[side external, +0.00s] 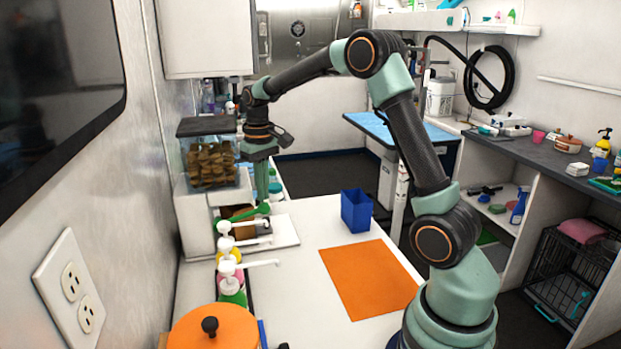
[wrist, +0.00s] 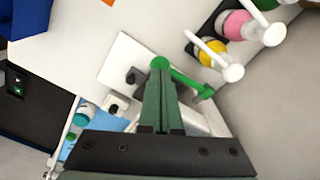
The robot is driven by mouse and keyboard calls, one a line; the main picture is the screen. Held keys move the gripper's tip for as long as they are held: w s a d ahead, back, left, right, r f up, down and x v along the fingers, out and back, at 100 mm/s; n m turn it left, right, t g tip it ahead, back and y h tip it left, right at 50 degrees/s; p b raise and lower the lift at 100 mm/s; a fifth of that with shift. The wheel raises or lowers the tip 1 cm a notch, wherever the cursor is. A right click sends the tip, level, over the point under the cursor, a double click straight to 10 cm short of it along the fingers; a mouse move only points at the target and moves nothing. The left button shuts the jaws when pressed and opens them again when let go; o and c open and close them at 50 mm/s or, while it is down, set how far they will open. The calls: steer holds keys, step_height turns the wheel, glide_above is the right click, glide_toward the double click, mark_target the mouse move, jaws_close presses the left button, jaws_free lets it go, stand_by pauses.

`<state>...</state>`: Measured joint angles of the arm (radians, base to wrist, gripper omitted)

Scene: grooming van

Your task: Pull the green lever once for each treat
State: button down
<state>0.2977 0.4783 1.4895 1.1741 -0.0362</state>
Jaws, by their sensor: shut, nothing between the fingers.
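The treat dispenser (side external: 196,225) stands against the left wall, with a clear hopper (side external: 212,163) of brown treats on a white body. Its green lever (side external: 250,215) sticks out at the front, low on the body. In the wrist view, the green lever (wrist: 185,78) runs from a round knob down to the right. My gripper (side external: 262,194) points down just above the lever's outer end. In the wrist view, my gripper (wrist: 161,80) has its fingers together and empty, with the tips close to the knob; whether they touch it I cannot tell.
Several pump bottles (side external: 229,284) stand in a row in front of the dispenser. A blue box (side external: 356,211) and an orange mat (side external: 370,280) are on the white counter. An orange lidded pot (side external: 213,330) stands at the near left. The counter's middle is clear.

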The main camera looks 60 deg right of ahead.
mark_target(264, 203)
steer(key=shift+f, duration=3.15)
steer(key=shift+r, duration=3.6)
steer(key=shift+f, duration=0.1)
steer(key=shift+f, duration=3.45)
steer(key=shift+r, duration=3.55)
steer(key=shift+r, duration=0.1)
